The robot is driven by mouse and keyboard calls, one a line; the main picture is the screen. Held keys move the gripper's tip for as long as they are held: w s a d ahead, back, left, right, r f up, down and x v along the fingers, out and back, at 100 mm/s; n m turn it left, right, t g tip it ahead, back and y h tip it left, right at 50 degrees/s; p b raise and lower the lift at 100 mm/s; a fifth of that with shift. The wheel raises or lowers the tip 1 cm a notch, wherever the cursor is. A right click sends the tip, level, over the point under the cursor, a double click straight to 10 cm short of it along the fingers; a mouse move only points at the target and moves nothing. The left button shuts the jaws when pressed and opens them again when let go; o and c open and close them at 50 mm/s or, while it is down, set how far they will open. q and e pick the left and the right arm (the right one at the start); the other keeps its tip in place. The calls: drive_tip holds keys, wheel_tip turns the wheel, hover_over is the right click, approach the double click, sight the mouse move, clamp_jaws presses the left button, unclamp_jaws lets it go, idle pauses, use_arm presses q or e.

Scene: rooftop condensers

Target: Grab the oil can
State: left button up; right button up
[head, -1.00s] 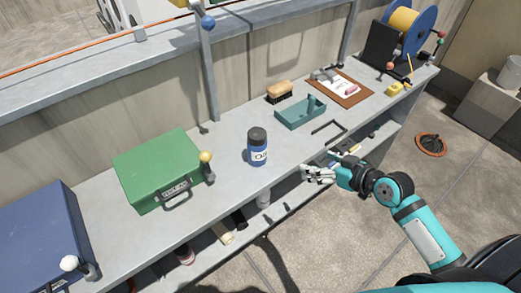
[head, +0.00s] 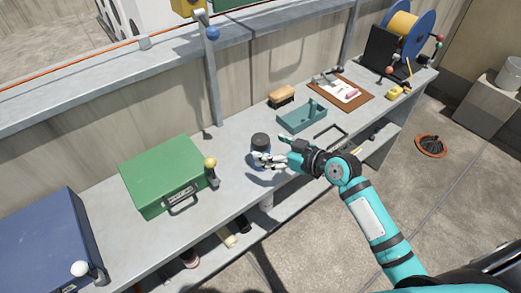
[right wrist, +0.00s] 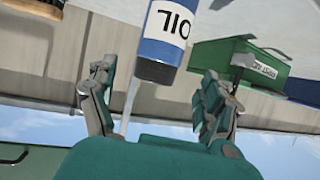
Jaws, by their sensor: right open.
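The oil can (head: 260,141) is a blue and white can with a dark cap, upright on the grey workbench. In the head view my right gripper (head: 265,160) is in front of it and hides its lower part and label. In the right wrist view the oil can (right wrist: 166,38) appears inverted, its OIL label facing me, between the lines of the two spread fingers and near their tips. The right gripper is open and empty. I cannot tell whether a finger touches the can. My left gripper is not in view.
On the workbench (head: 110,207), a green case (head: 162,172) is left of the can, and a blue case (head: 45,240) is farther left. A teal tray (head: 302,117), brush (head: 282,96) and clipboard (head: 342,93) are to the right. A post (head: 212,80) rises behind.

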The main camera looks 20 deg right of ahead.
sight(260, 144)
drive_tip(key=shift+p+x, duration=0.75)
drive_tip(key=shift+x, duration=1.9)
drive_tip(key=shift+w+d+r, duration=0.1)
drive_tip(key=shift+d+r, duration=0.05)
drive_tip(key=c, duration=1.5)
